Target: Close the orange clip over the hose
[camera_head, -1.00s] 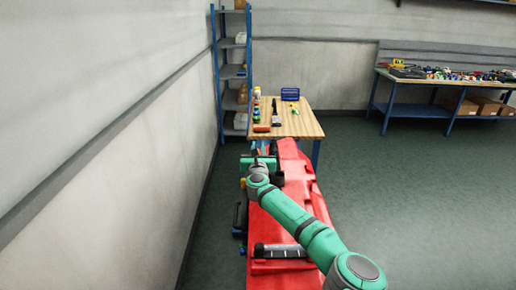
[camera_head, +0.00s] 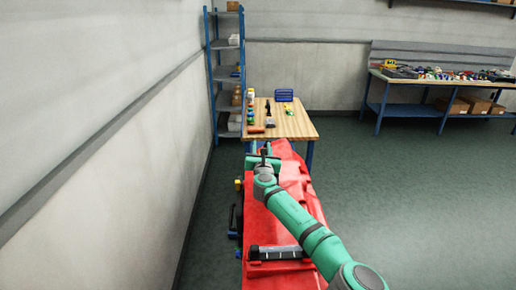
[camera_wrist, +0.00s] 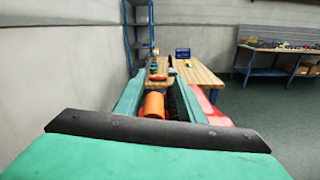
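The red scrubber tank machine (camera_head: 292,182) lies under and ahead of my arm in the head view. My gripper (camera_head: 262,160) is over its far left part, and the clip is too small or hidden to make out there. In the wrist view, my gripper (camera_wrist: 155,90) has its two green fingers spread apart. An orange piece, apparently the clip (camera_wrist: 153,105), shows between the fingers, nearer the left one. A dark ribbed hose (camera_wrist: 178,103) shows beside it, near the right finger. I cannot tell whether the clip touches the hose or a finger. My gripper's body hides the lower part.
A wooden table (camera_head: 295,123) with small items stands just beyond the machine. A blue-framed shelf (camera_head: 227,75) stands behind it by the left wall. A workbench (camera_head: 430,83) with parts and boxes is at the back right. The floor to the right is clear.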

